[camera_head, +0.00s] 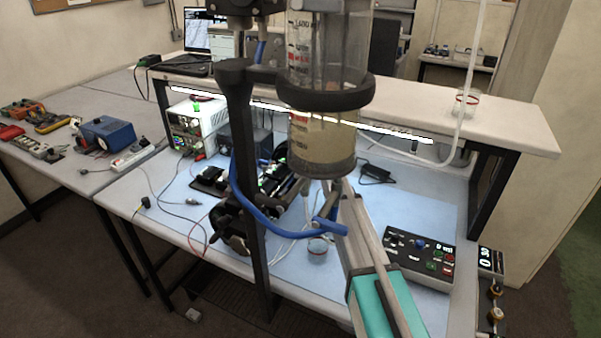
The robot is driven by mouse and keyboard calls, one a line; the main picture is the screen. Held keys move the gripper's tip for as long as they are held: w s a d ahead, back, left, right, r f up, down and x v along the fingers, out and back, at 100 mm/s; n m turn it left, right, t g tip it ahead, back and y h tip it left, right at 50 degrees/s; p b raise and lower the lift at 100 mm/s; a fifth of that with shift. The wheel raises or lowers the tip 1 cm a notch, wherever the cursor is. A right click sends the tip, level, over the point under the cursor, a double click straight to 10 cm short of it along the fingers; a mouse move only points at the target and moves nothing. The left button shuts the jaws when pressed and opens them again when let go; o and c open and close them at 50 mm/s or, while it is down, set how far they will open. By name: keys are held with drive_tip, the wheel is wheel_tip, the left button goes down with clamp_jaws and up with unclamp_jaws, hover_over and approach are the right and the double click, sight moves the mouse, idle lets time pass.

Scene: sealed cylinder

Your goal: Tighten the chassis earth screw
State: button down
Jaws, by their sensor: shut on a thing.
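A pale grey and teal mechanism (375,290), which may be my arm, rises from the bottom right toward the underside of a clear graduated cylinder (325,140). Any fingertips there cannot be told apart, and I cannot make out a held thing. A blue T-shaped piece (331,227) sits just left of its upper end, by the end of a blue hose (238,195). The cylinder has a cloudy, tan lower part and is ringed by a black clamp. I cannot identify the chassis earth screw; it is hidden or too small.
A black post (250,200) stands in front of the bench. The blue mat (390,205) carries dark equipment, loose leads and a control box (419,257). A white power supply (193,123) is behind. A shelf (480,118) runs along the back. A side table (60,175) holds meters.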

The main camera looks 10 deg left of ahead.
drive_tip(key=shift+s+m+t+h, duration=0.1)
drive_tip(key=shift+m+t+h, duration=0.25)
drive_tip(key=shift+m, duration=0.85)
drive_tip(key=shift+c, duration=1.9)
unclamp_jaws()
drive_tip(key=shift+n, duration=0.4)
